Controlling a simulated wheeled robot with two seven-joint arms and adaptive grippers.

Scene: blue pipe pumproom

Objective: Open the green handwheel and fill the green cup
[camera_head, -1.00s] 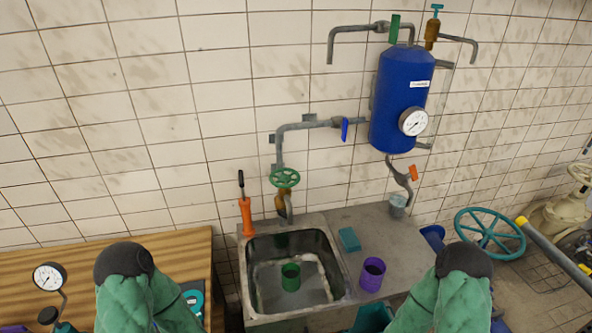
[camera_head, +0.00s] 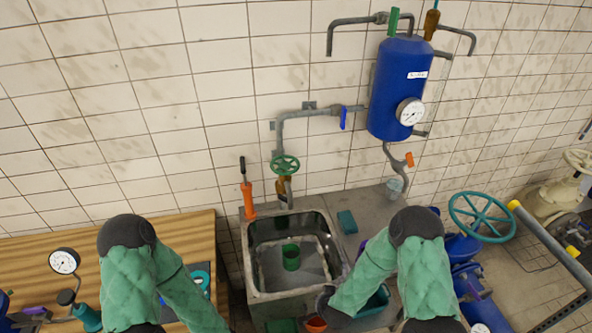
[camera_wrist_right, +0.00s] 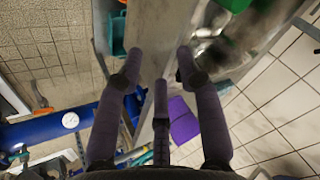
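The green handwheel (camera_head: 285,165) sits on the pipe valve above the sink, with its spout (camera_head: 289,190) pointing down. The green cup (camera_head: 290,257) stands upright in the sink (camera_head: 250,275), below and slightly right of the spout. Its inside is too small to read. My right arm crosses in front of the sink's right side. My right gripper (camera_wrist_right: 158,62) is open and empty in the wrist view, its purple-grey fingers spread over the sink's edge. A blurred green thing (camera_wrist_right: 235,4), perhaps the cup, is beyond it. My left arm reaches down over the wooden table; its gripper is out of frame.
An orange-handled tool (camera_head: 247,200) stands at the sink's back left. A blue tank (camera_head: 398,90) hangs above. A large teal wheel (camera_head: 482,217) is right. A purple thing (camera_wrist_right: 183,120) lies below my right gripper.

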